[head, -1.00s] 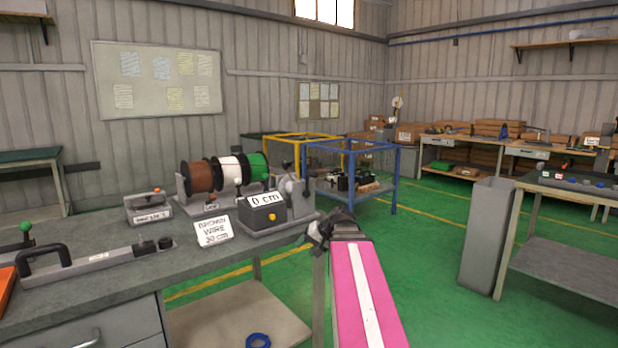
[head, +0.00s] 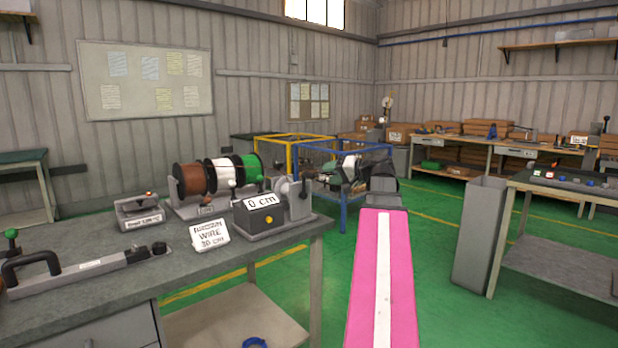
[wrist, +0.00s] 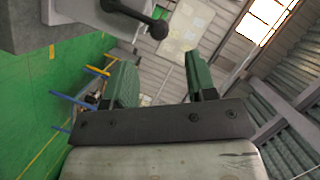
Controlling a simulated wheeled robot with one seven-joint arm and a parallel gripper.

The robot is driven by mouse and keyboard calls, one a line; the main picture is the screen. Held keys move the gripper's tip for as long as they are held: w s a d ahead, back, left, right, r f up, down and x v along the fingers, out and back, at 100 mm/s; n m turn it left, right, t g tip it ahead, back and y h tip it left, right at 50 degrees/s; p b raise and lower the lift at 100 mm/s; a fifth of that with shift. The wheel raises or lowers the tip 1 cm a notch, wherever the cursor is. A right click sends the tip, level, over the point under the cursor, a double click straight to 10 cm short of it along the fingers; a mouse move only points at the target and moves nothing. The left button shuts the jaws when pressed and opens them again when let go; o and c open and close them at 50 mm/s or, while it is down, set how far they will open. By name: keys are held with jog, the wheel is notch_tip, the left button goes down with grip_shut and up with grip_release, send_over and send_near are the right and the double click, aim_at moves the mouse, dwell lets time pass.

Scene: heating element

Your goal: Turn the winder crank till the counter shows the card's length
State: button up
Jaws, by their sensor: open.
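The winder (head: 262,218) stands near the right end of the grey workbench, with a counter (head: 262,202) reading 0 cm. The white card (head: 209,235) leans in front of it and reads WIRE 30 cm; its top line is hard to read now. The crank is on the winder's right side (head: 290,192); its dark arm and round knob (wrist: 158,28) show at the top of the wrist view. My gripper (head: 347,170) is raised right of the winder, apart from the crank. In the wrist view its green fingers (wrist: 158,65) are open and empty.
Brown (head: 192,179), white (head: 222,174) and green (head: 250,169) spools sit behind the winder. A grey lever tool (head: 85,268) lies at the bench's left. A blue-framed stand (head: 343,212) is behind my gripper.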

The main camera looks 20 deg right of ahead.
aim_at(310, 175)
jog(key=x, duration=0.9)
jog(key=shift+a+f, duration=0.1)
grip_shut()
